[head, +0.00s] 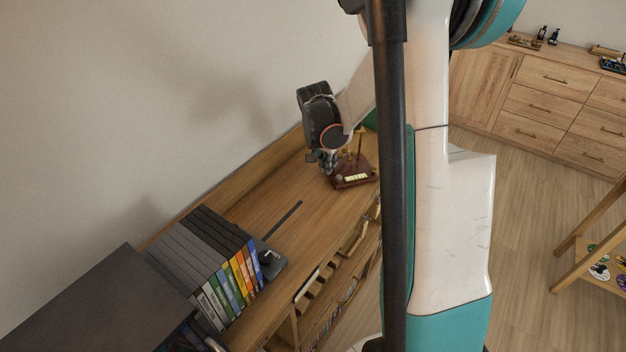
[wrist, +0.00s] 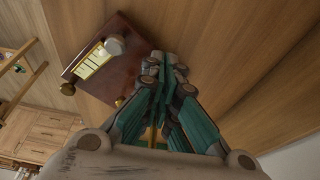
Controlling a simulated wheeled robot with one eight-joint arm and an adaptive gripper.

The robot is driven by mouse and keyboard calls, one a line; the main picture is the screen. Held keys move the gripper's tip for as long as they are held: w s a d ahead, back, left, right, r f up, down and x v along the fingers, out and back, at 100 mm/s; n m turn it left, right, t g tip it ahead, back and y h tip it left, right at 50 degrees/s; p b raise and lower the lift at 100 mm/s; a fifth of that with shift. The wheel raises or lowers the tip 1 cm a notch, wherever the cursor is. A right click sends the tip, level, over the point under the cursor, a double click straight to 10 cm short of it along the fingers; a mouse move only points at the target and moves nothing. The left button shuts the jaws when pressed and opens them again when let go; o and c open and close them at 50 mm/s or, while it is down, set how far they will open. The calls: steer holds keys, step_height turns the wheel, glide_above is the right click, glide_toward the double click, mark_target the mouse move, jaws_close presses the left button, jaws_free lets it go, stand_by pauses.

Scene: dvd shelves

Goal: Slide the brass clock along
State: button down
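The brass clock shows in the head view as a dark red-brown base (head: 352,181) with a pale plate and thin brass uprights, standing on the wooden shelf top. In the wrist view its base (wrist: 122,72), with the pale plate and round knobs, lies left of my fingers. My gripper (head: 329,164) is down at the left side of the clock. In the wrist view my gripper (wrist: 165,67) has its fingertips together, with nothing visible between them, close beside the base edge. I cannot tell whether they touch it. My arm hides part of the clock.
The wooden shelf top (head: 296,185) is clear between the clock and a dark strip (head: 282,219). Beyond it stands a row of cases (head: 212,262) beside a small dark stand (head: 270,262). A wall runs along the back. A drawer cabinet (head: 545,98) stands at the far right.

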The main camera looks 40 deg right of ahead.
mark_target(340, 160)
steer(key=d, duration=0.1)
steer(key=w+d, duration=0.1)
steer(key=d, duration=0.1)
steer(key=w+d, duration=0.1)
steer(key=d, duration=0.1)
steer(key=shift+d, duration=0.25)
steer(key=shift+a, duration=0.1)
stand_by(0.8)
steer(key=v, duration=1.2)
